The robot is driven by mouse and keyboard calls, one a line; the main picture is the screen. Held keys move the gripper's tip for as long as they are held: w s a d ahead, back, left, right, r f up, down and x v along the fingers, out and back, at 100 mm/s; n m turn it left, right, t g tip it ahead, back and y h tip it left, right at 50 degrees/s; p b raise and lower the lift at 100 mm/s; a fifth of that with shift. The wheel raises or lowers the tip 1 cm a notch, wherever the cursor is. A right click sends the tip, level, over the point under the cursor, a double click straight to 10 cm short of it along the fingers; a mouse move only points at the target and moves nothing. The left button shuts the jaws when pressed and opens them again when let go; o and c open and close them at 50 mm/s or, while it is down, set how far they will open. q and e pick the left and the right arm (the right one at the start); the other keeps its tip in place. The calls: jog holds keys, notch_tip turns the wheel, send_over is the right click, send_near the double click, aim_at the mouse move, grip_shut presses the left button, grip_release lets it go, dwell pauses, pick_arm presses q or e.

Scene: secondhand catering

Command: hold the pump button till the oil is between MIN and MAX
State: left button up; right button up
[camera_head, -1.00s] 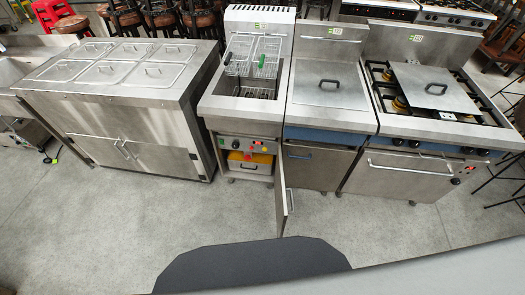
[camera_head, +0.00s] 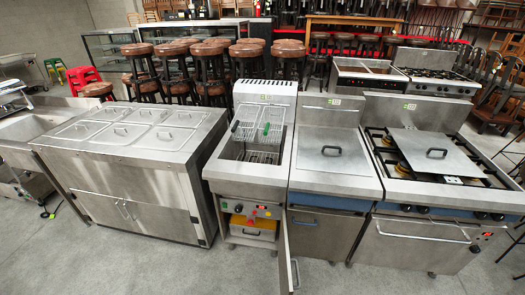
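The fryer (camera_head: 248,178) stands in the middle of the row, with two wire baskets (camera_head: 257,132) in the upper part of its open well (camera_head: 250,153). Its front panel (camera_head: 245,208) carries a dark knob, a red button (camera_head: 252,216) and small lit marks. I cannot read which control is the pump button. Below the panel, the cabinet is open and holds a yellow and grey container (camera_head: 252,228). The cabinet door (camera_head: 288,255) stands swung out toward me. The oil level and the MIN and MAX marks are too small to make out. Neither of my grippers is in view.
A steel counter with several lidded pans (camera_head: 125,135) stands left of the fryer. A lidded unit (camera_head: 331,152) and a stove with a loose lid (camera_head: 436,150) stand to its right. Stacked stools (camera_head: 205,60) fill the back. Bare floor lies in front, with the open door jutting into it.

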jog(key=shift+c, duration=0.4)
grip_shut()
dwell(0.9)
